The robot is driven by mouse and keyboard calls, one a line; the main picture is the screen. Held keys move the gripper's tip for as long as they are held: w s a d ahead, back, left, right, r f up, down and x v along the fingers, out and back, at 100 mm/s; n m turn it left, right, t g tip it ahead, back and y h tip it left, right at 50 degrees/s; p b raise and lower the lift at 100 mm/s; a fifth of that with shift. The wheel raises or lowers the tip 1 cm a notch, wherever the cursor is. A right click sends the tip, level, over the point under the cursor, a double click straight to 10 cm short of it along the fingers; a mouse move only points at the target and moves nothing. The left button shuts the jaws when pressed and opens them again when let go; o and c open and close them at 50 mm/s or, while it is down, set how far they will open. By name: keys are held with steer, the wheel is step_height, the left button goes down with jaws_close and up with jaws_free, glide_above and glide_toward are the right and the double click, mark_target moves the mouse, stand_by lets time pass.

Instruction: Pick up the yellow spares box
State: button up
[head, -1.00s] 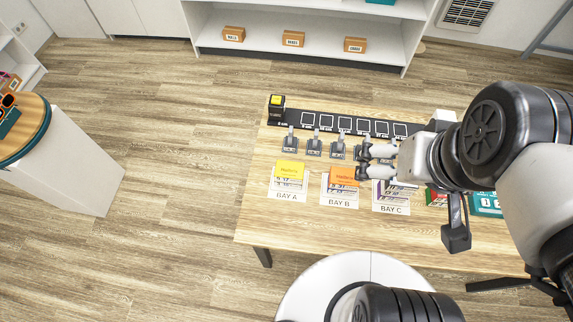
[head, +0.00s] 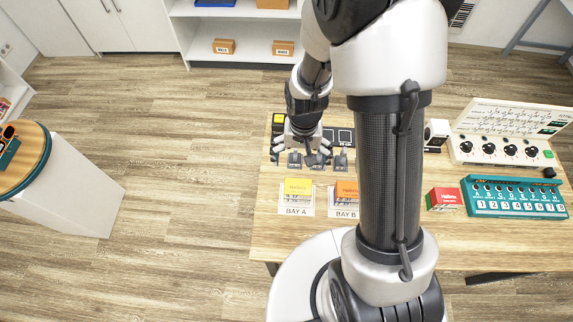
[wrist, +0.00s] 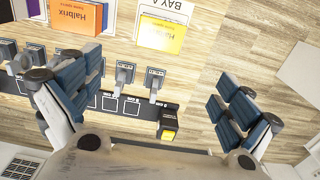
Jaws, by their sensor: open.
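The yellow box (head: 297,187), marked Halbrix, lies on the white BAY A card (head: 296,211) at the table's front left. In the wrist view the yellow box (wrist: 162,34) is at the top, beyond the fingertips. My gripper (head: 301,157) is open and empty above the row of grey levers, behind the yellow box and apart from it. In the wrist view my gripper's fingers (wrist: 150,95) are spread wide, with levers and part of the black strip showing between them.
A black block with a yellow face (wrist: 168,124) stands at the end of the black strip (wrist: 125,105). An orange box (head: 346,190) lies on BAY B. A red box (head: 444,199), a teal numbered panel (head: 515,208) and a dial console (head: 505,150) stand at right. My arm hides BAY C.

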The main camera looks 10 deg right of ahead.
steer(key=b, duration=0.3)
glide_above(298, 186)
step_height(298, 186, down, 12)
steer(key=shift+d+r, duration=0.1)
steer(key=shift+s+f+b, duration=0.1)
steer(key=shift+f+b, duration=0.6)
steer(key=shift+f, duration=2.05)
steer(key=c, duration=1.2)
